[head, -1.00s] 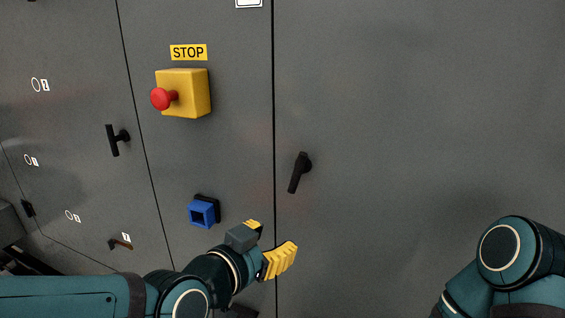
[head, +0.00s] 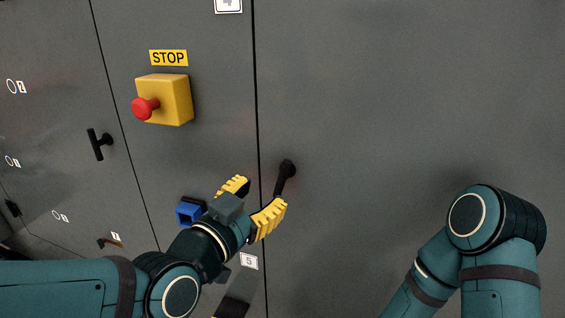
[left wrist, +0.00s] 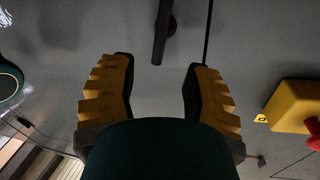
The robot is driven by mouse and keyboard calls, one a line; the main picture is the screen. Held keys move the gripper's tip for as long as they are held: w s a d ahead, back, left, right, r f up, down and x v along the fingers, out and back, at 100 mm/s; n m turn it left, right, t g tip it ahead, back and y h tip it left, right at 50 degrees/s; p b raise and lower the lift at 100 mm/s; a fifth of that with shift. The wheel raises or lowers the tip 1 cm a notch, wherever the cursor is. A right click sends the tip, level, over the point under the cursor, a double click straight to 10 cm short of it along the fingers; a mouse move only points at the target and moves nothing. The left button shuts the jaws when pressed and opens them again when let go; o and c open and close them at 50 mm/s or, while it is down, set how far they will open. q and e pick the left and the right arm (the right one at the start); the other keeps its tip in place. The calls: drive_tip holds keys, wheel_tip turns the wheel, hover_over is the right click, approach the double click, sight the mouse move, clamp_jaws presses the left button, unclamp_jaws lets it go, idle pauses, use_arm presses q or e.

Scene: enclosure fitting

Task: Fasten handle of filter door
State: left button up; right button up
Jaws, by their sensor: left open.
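A black lever handle (head: 285,176) is on the large grey door (head: 420,110) at the right in the head view, close to the door's left edge. It hangs down, leaning slightly to the left. My left gripper (head: 252,201) is open and empty, just left of and below the handle, with its yellow fingers spread. In the left wrist view the handle (left wrist: 163,36) shows ahead of the gap between the fingers (left wrist: 157,80). I see no contact with it. My right gripper is out of view; only my right arm shows.
A yellow stop box (head: 166,99) with a red button (head: 145,108) is on the panel left of the door seam. A blue square fitting (head: 189,212) sits behind my left gripper. A T-shaped black handle (head: 99,143) is further left. The door right of the handle is bare.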

sight(280, 177)
use_arm(q)
drive_tip(key=x, duration=0.8)
drive_tip(key=shift+w, duration=0.15)
